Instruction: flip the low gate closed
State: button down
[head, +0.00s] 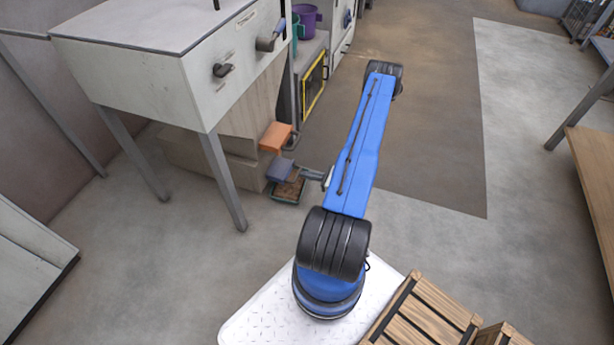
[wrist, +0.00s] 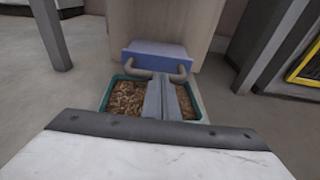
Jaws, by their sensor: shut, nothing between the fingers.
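The low gate is a blue-grey flap (head: 281,169) that sticks out from the lower front of the beige box, above a pellet tray. In the wrist view the gate (wrist: 155,54) carries a curved grey bar handle (wrist: 128,70) on its near side. My gripper (wrist: 162,78) is shut and empty, its fingertips at the middle of the handle. I cannot tell whether they touch it. In the head view my wrist and gripper (head: 306,173) reach in from the right, beside the gate.
A green tray (head: 288,202) of brown pellets sits on the floor under the gate; its rim (wrist: 104,98) shows in the wrist view. An orange flap (head: 275,136) is higher on the box. A white cabinet (head: 150,80) stands on legs, one leg (head: 222,180) near the tray.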

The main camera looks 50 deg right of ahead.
jog(key=x, duration=0.2)
jog(key=r+x, duration=0.1)
jog(key=x, duration=0.5)
jog(key=shift+w+r, duration=0.2)
jog(key=shift+r, duration=0.1)
jog(key=shift+s, duration=0.1)
send_near(290, 170)
jog(key=v, duration=0.4)
jog(key=shift+s+r, duration=0.2)
jog(key=shift+s, duration=0.15)
